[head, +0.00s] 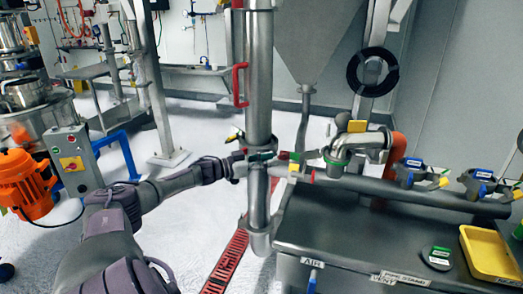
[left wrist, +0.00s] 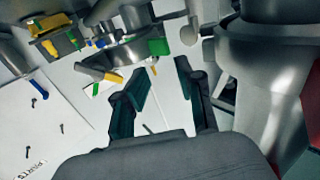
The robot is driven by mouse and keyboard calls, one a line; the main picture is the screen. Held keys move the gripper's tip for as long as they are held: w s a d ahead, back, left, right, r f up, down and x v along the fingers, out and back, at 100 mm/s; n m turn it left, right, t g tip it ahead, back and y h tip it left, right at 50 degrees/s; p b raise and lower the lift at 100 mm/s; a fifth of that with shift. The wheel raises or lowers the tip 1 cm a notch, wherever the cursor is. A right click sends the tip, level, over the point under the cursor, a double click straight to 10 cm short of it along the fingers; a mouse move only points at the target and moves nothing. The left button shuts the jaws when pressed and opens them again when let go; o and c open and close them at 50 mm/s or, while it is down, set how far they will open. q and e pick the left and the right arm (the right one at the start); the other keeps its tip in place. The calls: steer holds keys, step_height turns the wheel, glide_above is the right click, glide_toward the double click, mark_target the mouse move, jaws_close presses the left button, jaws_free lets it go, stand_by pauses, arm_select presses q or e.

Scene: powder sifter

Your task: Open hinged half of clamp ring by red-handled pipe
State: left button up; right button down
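The red-handled pipe (head: 259,75) stands upright at the middle of the head view, with its red handle (head: 240,85) on the left side. At its lower joint are small green, red and yellow clamp parts, partly hidden by my left gripper (head: 252,160). In the left wrist view a metal clamp ring (left wrist: 128,52) with green and yellow tabs lies beyond the fingertips. My left gripper (left wrist: 160,72) is open there, its dark green fingers apart with nothing seen between them. I cannot tell whether a fingertip touches the ring. My right gripper is not in view.
A metal bench (head: 340,235) with a yellow tray (head: 490,252) stands at the right. More clamps with blue and yellow tabs (head: 410,174) sit along it. A horizontal pipe (head: 400,194) crosses its back. An orange motor (head: 25,183) and control box (head: 72,160) stand at the left.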

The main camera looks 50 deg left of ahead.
arm_select(q)
steer(key=shift+v, duration=1.2)
